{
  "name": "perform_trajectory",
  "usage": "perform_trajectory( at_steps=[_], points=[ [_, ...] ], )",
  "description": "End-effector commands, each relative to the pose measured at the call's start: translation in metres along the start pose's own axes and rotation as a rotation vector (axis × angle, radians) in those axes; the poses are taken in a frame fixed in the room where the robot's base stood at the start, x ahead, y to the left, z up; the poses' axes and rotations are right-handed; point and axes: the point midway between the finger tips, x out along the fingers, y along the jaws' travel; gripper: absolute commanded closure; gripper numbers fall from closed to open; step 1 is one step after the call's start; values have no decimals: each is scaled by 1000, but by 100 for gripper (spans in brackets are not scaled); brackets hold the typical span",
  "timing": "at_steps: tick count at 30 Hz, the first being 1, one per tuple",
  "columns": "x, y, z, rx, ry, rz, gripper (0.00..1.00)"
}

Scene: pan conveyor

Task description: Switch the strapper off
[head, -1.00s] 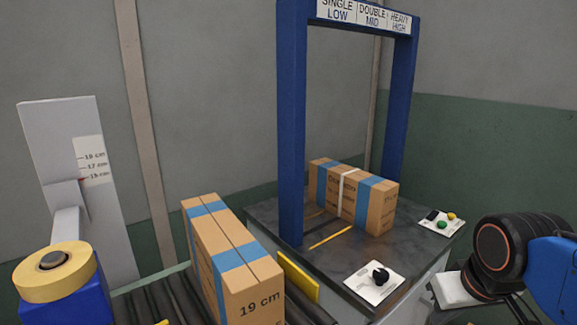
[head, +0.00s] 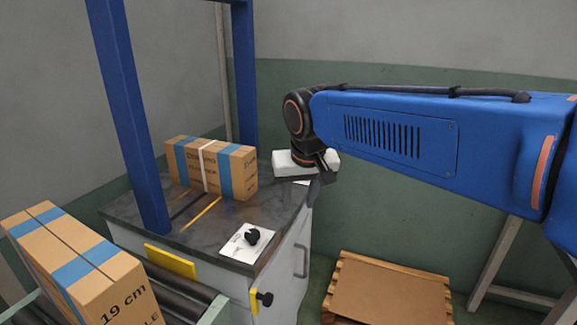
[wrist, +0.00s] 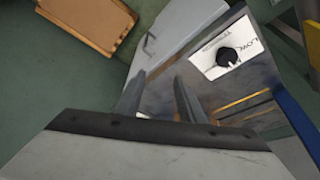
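The strapper is a dark-topped cabinet (head: 125,213) with a blue arch (head: 128,110) over it. A white panel with a black knob (head: 252,237) lies on its near corner; the knob panel also shows in the wrist view (wrist: 222,50), with lettering like "LOW". The panel with the coloured buttons is mostly or wholly hidden behind my gripper. My gripper (head: 316,190) hangs over the cabinet's right edge, apart from the knob. In the wrist view my gripper (wrist: 158,85) has its two fingers apart, with nothing between them.
A strapped carton (head: 240,172) stands under the arch. Another carton (head: 75,265), marked 19 cm, is on the roller conveyor (head: 185,290) at left. A yellow plate (head: 170,261) stands at the conveyor's end. A pallet with brown board (head: 390,290) lies on the floor at right.

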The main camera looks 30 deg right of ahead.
Motion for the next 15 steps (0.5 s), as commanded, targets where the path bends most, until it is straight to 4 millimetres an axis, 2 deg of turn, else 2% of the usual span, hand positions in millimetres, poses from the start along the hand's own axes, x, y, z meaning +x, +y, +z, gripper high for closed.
perform_trajectory(
  at_steps=[1,3,15],
  points=[
    [-3,-1,-20,33,-4,15,64],
    [-7,-1,-46,82,-6,35,64],
    [-12,0,-187,369,-2,154,64]
  ],
)
